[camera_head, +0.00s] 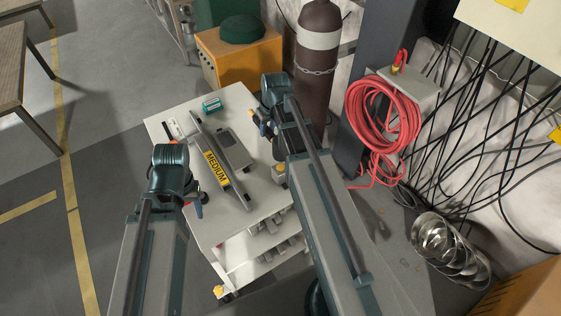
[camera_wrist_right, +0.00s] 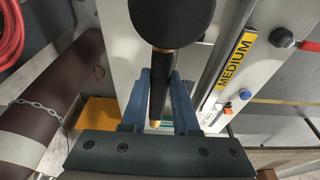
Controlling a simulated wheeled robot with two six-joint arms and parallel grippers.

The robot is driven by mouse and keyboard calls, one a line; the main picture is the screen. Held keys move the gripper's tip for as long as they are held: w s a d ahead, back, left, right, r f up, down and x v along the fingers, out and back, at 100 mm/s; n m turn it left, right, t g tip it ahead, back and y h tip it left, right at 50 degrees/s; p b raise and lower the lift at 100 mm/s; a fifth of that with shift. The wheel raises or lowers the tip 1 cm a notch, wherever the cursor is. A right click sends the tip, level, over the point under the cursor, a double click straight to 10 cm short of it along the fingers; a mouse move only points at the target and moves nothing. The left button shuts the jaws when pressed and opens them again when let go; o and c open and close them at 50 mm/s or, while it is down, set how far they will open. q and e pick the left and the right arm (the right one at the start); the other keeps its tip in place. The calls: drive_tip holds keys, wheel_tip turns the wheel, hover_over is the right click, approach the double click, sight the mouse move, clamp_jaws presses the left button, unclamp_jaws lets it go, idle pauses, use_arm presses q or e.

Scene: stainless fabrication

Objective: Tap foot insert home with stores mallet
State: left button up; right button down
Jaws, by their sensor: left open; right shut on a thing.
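The mallet shows in the right wrist view, with a round black head (camera_wrist_right: 172,18) and a dark handle (camera_wrist_right: 158,88) ending in a tan tip. My right gripper (camera_wrist_right: 172,100) is shut on its handle. In the head view my right gripper (camera_head: 262,124) is over the right side of the grey cart (camera_head: 235,98), and its arm hides most of the mallet. My left gripper (camera_head: 194,202) is open near the cart's left edge. A grey frame labelled MEDIUM (camera_head: 216,168) lies on the cart between the grippers. I cannot make out the foot insert.
A small teal box (camera_head: 212,104) sits at the cart's far side. An orange cabinet (camera_head: 240,58) and a chained brown gas cylinder (camera_head: 318,85) stand behind. Red hose (camera_head: 372,125) and black cables hang at the right. Open floor (camera_head: 100,120) lies to the left.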

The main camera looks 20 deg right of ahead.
drive_tip(key=shift+r, duration=0.15)
idle(0.4)
wheel_tip(320, 180, up, 5)
drive_tip(key=p, duration=0.5)
drive_tip(key=shift+r, duration=0.1)
idle(0.3)
